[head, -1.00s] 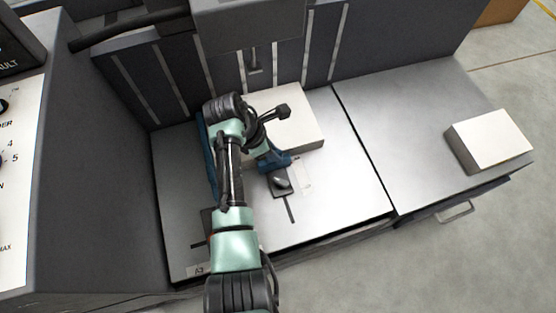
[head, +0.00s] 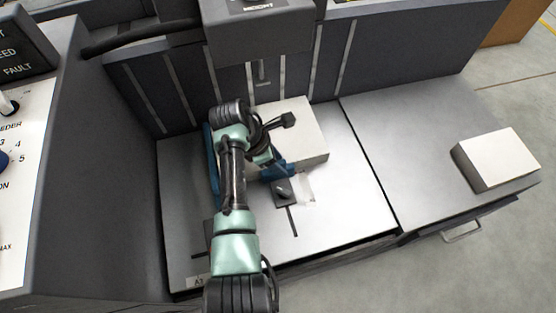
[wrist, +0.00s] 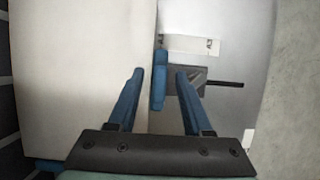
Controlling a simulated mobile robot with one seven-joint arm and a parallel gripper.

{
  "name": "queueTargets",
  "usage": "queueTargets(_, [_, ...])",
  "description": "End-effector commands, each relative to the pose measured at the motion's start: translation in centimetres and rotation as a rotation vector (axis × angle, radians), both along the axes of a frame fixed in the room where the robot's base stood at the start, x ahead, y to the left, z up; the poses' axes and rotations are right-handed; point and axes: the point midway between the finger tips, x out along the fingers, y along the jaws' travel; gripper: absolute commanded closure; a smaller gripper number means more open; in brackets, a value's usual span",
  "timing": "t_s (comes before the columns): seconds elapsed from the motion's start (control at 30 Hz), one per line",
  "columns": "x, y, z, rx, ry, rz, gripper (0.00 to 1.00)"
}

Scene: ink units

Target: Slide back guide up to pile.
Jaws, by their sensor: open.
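The pile (head: 292,125) is a white block of sheets on the grey feed table, partly hidden by my arm. It fills the left of the wrist view (wrist: 85,70). The back guide (wrist: 159,82) is a narrow blue upright on a dark plate with a knob (head: 283,193). It stands at the pile's near edge; I cannot tell whether they touch. My gripper (wrist: 159,73) is open, with its two blue fingers spread to either side of the guide. One finger is over the pile and the other over the dark plate.
A slot (head: 293,222) runs from the plate toward the table's front edge. A blue side guide (head: 212,165) stands left of the pile. A second white stack (head: 497,158) lies on the right-hand table (head: 420,150). A dark machine wall with pale strips rises behind.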

Motion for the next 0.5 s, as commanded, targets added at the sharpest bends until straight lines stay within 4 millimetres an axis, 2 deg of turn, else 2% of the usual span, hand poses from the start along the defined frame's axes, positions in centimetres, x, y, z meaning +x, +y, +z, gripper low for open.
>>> queueTargets(0.17, [-0.2,0.7,2.2,0.000,-0.003,0.002,0.50])
queueTargets(0.5, [-1.1,3.5,9.1,0.001,-0.003,0.001,0.50])
